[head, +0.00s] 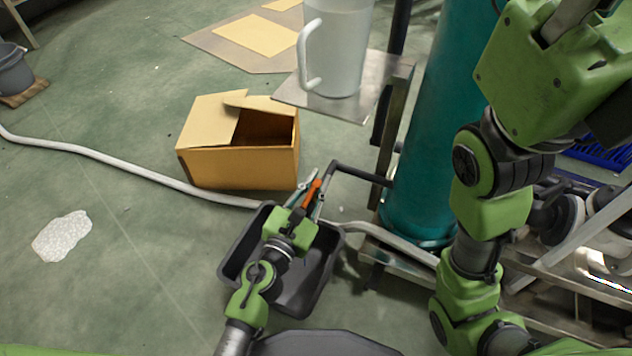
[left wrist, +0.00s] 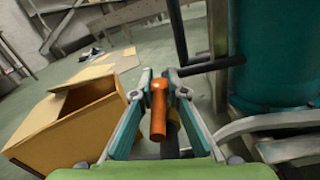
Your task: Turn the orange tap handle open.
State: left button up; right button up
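The orange tap handle (head: 312,192) sits at the end of a dark pipe (head: 352,174) that runs from the lower part of a teal column (head: 440,130). My left gripper (head: 307,188) is at the handle, above a dark grey tub (head: 234,262). In the left wrist view the handle (left wrist: 158,108) lies between the two fingers (left wrist: 160,82), which stand apart on either side of it. I see no clear grip on it. The tap body behind the handle is mostly hidden. My right arm fills the right side of the head view; its gripper is not seen.
An open cardboard box (head: 238,166) stands left of the tap. A pale hose (head: 110,160) crosses the floor. A white puddle-like patch (head: 62,236) lies at left. The left floor is mostly free.

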pick_arm(q)
jog(key=o, duration=0.3)
jog(key=shift+w+a, duration=0.1)
jog(key=shift+a, duration=0.2)
jog(key=shift+d, duration=0.1)
jog(key=shift+s, duration=0.4)
jog(key=v, duration=1.1)
jog(key=shift+s, duration=0.2)
